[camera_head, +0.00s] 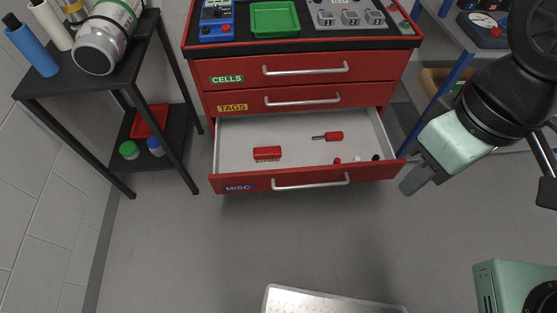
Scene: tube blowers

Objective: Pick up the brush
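The brush (267,152) looks like a small red block with a tan bristle edge along its front. It lies in the left part of the open bottom drawer (229,132), labelled MISC. My gripper (408,188) is at the right, just outside the drawer's front right corner in the picture, apart from the brush. Its fingers point down and left. They overlap from this angle, so I cannot tell whether they are open or shut. I see nothing held in it.
A red-handled screwdriver (331,136) and small red, white and black pieces (357,159) share the drawer. The CELLS drawer (290,68) and TAGS drawer (290,98) above are shut. A black side table (125,78) stands left, shelving (455,75) right.

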